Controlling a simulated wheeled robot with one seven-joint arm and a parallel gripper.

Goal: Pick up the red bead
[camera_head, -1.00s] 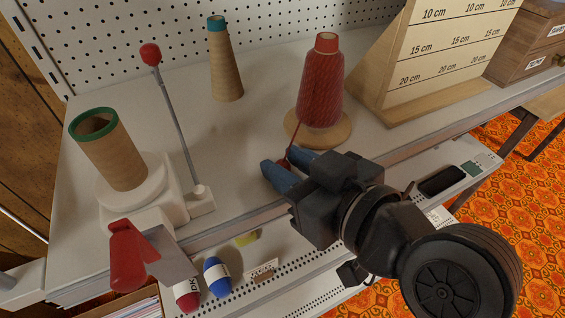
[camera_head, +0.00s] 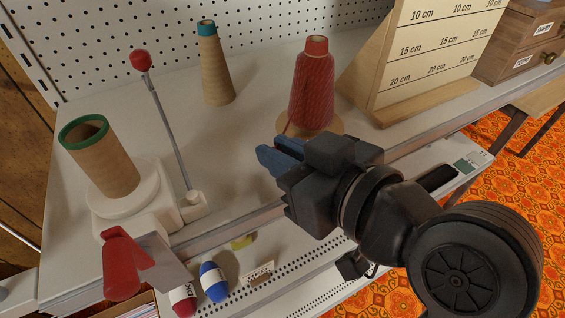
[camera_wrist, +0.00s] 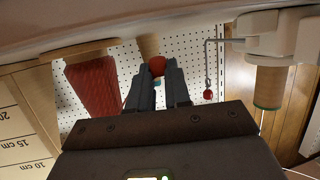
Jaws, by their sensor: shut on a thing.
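My gripper (camera_head: 271,147) has blue fingers and is above the front part of the grey shelf, left of the red thread cone (camera_head: 311,90). In the wrist view its fingertips (camera_wrist: 158,70) are shut on the red bead (camera_wrist: 157,65), a small round ball. In the head view the fingers hide the bead. A short piece of red thread (camera_head: 287,127) shows between the cone and the fingers.
A thin rod with a red ball (camera_head: 141,60) on top rises beside a white base holding a green-rimmed tube (camera_head: 100,160). A tan cone (camera_head: 215,68) stands at the back. A wooden measuring board (camera_head: 425,60) stands right.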

